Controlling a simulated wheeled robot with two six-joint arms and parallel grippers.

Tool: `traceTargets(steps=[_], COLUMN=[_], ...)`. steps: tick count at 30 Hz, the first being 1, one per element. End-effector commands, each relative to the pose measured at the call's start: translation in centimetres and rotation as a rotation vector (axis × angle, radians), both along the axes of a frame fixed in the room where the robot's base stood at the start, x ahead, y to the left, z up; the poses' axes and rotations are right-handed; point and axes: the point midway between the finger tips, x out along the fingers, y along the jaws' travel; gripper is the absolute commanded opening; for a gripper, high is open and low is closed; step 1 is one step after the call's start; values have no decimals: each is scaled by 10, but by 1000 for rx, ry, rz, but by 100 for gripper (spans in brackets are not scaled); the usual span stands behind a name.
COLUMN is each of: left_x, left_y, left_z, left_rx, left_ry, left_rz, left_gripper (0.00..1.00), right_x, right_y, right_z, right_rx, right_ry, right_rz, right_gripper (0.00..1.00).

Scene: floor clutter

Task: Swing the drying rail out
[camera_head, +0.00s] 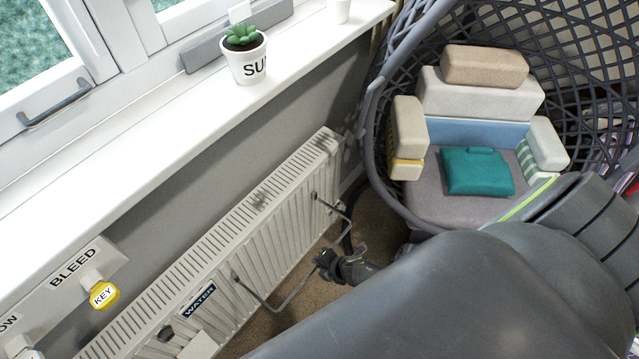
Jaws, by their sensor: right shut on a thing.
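The drying rail (289,302) is a thin grey bar bent into a frame on the front of the white radiator (222,252). Its two ends meet the radiator at dark pivots, one near the middle and one further right. The rail's outer bar stands away from the radiator face, over the carpet. My right gripper (325,262) is shut on the rail's outer bar, towards its right part. My right arm comes in from the lower right and hides part of the floor. My left gripper is not in view.
A white windowsill (150,143) with a potted succulent (245,58) runs above the radiator. A dark woven hanging chair (388,195) with cushions stands at the right, close behind my right arm. A yellow key tag (104,294) hangs at the lower left.

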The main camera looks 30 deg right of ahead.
Motion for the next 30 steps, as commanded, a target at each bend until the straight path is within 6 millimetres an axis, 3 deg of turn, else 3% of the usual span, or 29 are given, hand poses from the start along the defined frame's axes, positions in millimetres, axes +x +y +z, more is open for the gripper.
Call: traceTargets(steps=[14, 15, 18, 30], left_x=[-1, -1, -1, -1], left_y=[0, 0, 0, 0], left_z=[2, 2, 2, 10], left_rx=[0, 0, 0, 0], left_ry=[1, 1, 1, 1], left_rz=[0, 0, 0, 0], left_gripper=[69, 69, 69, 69], right_x=[6, 6, 6, -1], right_y=[0, 0, 0, -1], right_z=[5, 5, 5, 10], right_rx=[1, 1, 1, 0], right_ry=[-10, -10, -9, -4], right_rz=[1, 1, 1, 0], right_gripper=[0, 13, 24, 24])
